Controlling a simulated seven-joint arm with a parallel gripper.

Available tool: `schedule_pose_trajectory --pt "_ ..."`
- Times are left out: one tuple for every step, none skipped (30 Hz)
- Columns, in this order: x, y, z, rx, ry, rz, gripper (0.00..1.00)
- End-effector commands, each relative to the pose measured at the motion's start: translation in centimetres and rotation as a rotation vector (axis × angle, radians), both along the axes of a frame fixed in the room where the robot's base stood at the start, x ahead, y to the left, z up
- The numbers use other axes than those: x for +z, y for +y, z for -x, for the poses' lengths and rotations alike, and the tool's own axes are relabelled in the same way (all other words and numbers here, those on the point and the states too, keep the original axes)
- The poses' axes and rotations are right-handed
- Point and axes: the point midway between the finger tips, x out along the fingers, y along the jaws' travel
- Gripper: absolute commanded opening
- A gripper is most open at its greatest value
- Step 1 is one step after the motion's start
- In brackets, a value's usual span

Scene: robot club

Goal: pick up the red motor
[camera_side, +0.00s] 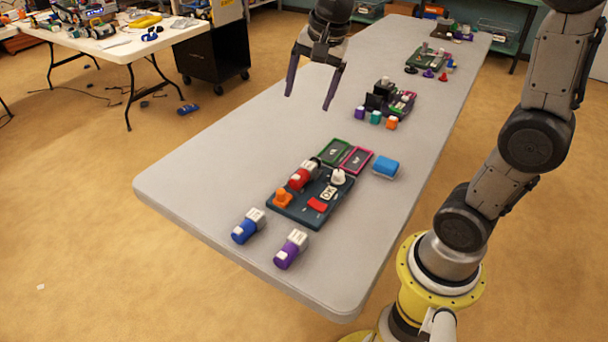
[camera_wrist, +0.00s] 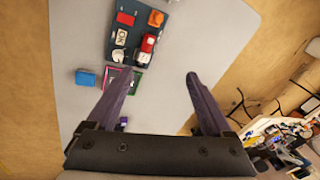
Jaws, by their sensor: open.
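The red motor (camera_side: 299,179), a red cylinder with a pale grey end, lies on the dark blue board (camera_side: 302,217) near the table's front end. It also shows in the wrist view (camera_wrist: 148,43), on the right side of the board, beyond my fingertips. My gripper (camera_side: 308,100) is open and empty, high above the table and up from the motor in the side view. In the wrist view my two purple fingers (camera_wrist: 161,74) are spread wide with nothing between them.
An orange piece (camera_side: 282,199) and a white knob (camera_side: 338,177) stand on the board near the motor. Blue (camera_side: 245,229) and purple (camera_side: 289,251) motors lie in front. Green and pink trays (camera_side: 355,160) and a blue block (camera_side: 386,168) sit behind. The table's left stretch is clear.

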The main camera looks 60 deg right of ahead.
Motion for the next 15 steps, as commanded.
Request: schedule_pose_trajectory --pt "-1.5 -1.2 -1.7 -0.067 0.04 -0.019 0.85" --pt "-2.3 -1.9 -2.6 -0.105 0.059 -0.029 0.85" --pt "-3.4 -2.7 -3.7 -0.149 0.085 -0.04 0.85" --pt "-4.3 -3.4 -4.4 -0.177 0.104 -0.047 0.85" --pt "-5.2 -4.0 -5.0 -0.203 0.123 -0.054 0.85" --pt "-6.5 -4.8 -5.7 -0.225 0.149 -0.06 0.85" --pt "-7.4 -5.4 -6.1 -0.238 0.165 -0.064 0.85" --pt "-8.3 -5.8 -6.3 -0.246 0.183 -0.067 0.85" --pt "-9.4 -6.4 -6.6 -0.257 0.204 -0.072 0.85" --pt "-10.2 -6.8 -6.7 -0.265 0.219 -0.075 0.85" --pt "-10.8 -7.1 -6.8 -0.271 0.232 -0.078 0.85" --pt "-11.6 -7.4 -6.7 -0.278 0.25 -0.082 0.85" --pt "-12.1 -7.6 -6.6 -0.283 0.26 -0.085 0.85" --pt "-12.5 -7.8 -6.5 -0.287 0.27 -0.086 0.85" --pt "-13.0 -8.0 -6.3 -0.291 0.278 -0.089 0.85"
